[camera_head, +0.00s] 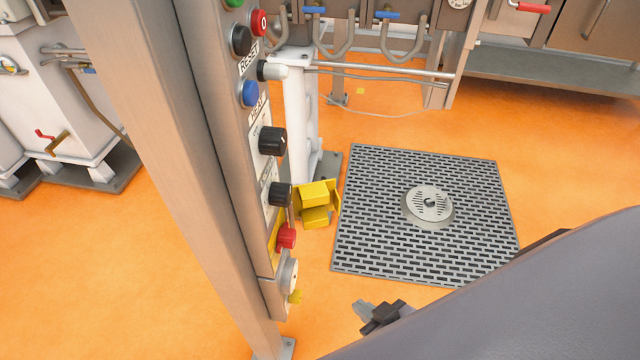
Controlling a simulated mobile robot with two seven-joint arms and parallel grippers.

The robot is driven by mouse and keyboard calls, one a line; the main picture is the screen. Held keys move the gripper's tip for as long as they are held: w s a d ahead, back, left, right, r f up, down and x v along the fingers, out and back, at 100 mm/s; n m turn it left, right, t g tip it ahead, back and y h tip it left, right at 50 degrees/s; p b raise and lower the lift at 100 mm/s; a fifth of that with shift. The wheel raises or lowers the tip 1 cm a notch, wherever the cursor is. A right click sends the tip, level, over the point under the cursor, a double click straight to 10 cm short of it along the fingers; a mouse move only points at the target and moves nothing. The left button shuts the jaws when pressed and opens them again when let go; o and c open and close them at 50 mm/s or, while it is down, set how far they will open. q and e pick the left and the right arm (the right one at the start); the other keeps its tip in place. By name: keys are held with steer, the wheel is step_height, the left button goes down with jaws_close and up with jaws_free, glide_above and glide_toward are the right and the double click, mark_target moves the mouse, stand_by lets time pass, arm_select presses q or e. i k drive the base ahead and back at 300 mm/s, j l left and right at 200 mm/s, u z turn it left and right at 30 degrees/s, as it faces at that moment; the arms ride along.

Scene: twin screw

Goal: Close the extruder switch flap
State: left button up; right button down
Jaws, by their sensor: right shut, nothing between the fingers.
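A yellow flap (314,193) sticks out to the right from the edge of the narrow metal control panel (262,215). It appears swung open. The red switch knob (286,236) sits on a yellow plate just below and left of the flap and is uncovered. My right gripper (364,311) shows at the bottom centre, below and to the right of the flap and apart from it. Its fingers are shut and empty, and part of its arm is hidden behind the large grey shape at the lower right. My left gripper is not in view.
Black knobs (272,141), a blue button (249,93) and a red button (261,22) line the panel above the flap. A metal post (175,150) stands left of the panel. A floor grate (385,235) lies to the right on open orange floor.

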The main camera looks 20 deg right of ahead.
mark_target(310, 202)
steer(key=l+u, duration=0.25)
steer(key=l, duration=0.45)
steer(key=k+l+u, duration=0.1)
steer(key=l+u, duration=0.2)
steer(key=l, duration=0.35)
steer(key=l+u, duration=0.45)
steer(key=l, duration=0.35)
steer(key=l+u, duration=0.45)
steer(key=l, duration=0.3)
steer(key=i+l+u, duration=0.15)
steer(key=l, duration=0.15)
steer(key=i+l+u, duration=0.1)
steer(key=l, duration=0.25)
steer(key=i+l+u, duration=0.15)
steer(key=l, duration=0.15)
